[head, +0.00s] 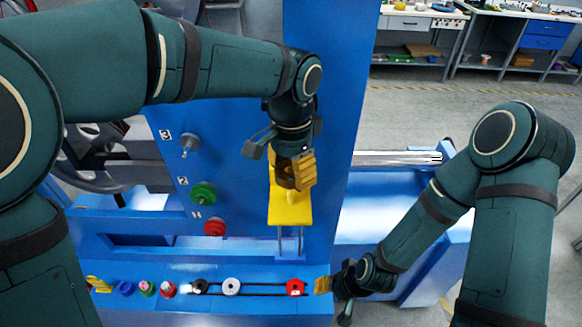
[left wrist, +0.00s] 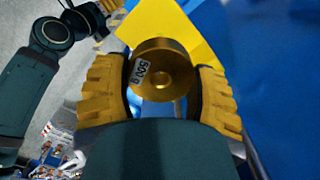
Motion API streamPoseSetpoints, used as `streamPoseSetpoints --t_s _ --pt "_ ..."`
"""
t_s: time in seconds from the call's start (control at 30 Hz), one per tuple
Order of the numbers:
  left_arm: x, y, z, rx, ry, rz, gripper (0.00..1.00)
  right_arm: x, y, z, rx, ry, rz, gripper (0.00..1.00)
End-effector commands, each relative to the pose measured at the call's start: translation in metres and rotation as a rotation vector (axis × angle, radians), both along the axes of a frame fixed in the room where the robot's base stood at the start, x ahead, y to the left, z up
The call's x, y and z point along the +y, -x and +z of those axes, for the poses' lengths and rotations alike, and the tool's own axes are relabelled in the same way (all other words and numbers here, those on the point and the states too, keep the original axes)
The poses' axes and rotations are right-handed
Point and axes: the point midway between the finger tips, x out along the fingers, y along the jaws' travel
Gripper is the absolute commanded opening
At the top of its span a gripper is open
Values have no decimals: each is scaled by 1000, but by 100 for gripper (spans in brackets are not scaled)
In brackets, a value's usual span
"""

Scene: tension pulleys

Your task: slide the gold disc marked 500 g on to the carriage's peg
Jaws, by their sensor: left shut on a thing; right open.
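The gold disc marked 500 g (left wrist: 170,84) is between the yellow fingers of my left gripper (left wrist: 165,90), with its label and centre hole facing the wrist camera. In the head view my left gripper (head: 294,172) is shut on it in front of the yellow carriage (head: 290,210), and the disc shows only as a dark patch. The yellow carriage also shows behind the disc in the left wrist view (left wrist: 190,28). The carriage's peg is hidden, so I cannot tell whether the disc is around it. My right gripper (head: 332,287) is open and empty, low by the front ledge.
The blue panel carries a grey knob (head: 189,143), a green knob (head: 203,193) and a red knob (head: 214,227). The front ledge holds a red piece (head: 296,287) close to my right gripper, a white disc (head: 231,286) and several small coloured parts. A handwheel (head: 95,165) stands at left.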

Motion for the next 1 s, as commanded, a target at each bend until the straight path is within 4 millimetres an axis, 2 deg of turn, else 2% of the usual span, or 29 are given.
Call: streamPoseSetpoints --t_s 0.47,1.0 --pt "0 0 0 -2 1 0 17 0 0 2 0 0 0 47" --pt "0 0 -15 -1 0 0 17 0 0 -8 0 0 0 47"
